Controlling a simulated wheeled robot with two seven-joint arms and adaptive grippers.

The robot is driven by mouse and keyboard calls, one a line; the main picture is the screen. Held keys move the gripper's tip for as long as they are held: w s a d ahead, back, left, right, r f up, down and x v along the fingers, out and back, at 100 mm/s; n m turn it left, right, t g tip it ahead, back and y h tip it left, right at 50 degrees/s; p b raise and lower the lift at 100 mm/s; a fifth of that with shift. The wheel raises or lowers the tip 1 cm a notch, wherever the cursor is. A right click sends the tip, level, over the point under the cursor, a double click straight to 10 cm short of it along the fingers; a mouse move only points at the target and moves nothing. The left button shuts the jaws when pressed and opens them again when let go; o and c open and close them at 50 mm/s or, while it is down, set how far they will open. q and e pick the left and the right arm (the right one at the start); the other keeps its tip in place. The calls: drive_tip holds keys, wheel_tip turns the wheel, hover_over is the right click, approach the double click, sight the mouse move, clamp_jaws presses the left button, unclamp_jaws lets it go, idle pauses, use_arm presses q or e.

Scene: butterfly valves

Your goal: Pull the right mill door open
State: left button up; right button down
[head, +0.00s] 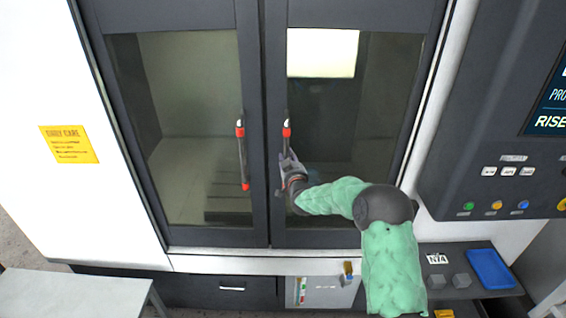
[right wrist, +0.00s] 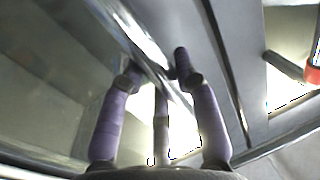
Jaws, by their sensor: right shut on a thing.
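The right mill door (head: 340,238) is a dark-framed glass door and looks closed beside the left door (head: 215,237). Its upright handle (head: 286,133) has a red top mount; its lower part is hidden by my gripper. My right gripper (head: 289,165) is shut on this handle. In the right wrist view the two purple fingers (right wrist: 160,75) are on either side of the handle bar (right wrist: 150,52). My left gripper is not in view.
The left door's handle (head: 243,160) with red ends is close to the left of my gripper. A control panel (head: 500,130) juts out at the right, above a shelf with a blue tray (head: 490,268). A pale table (head: 75,297) stands at the lower left.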

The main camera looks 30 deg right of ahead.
drive_tip(key=s+d+b, duration=0.2)
drive_tip(key=s+d, duration=0.7)
drive_tip(key=d, duration=0.6)
drive_tip(key=s+d+b, duration=0.3)
drive_tip(key=s+d, duration=0.6)
drive_tip(key=d, duration=0.5)
drive_tip(key=shift+s+d, duration=0.2)
drive_tip(key=shift+d, duration=0.15)
drive_tip(key=shift+r, duration=0.1)
drive_tip(key=c, duration=0.9)
unclamp_jaws()
drive_tip(key=shift+s, duration=0.1)
drive_tip(key=v, duration=1.1)
drive_tip(key=shift+s+a, duration=0.15)
drive_tip(key=shift+s, duration=0.25)
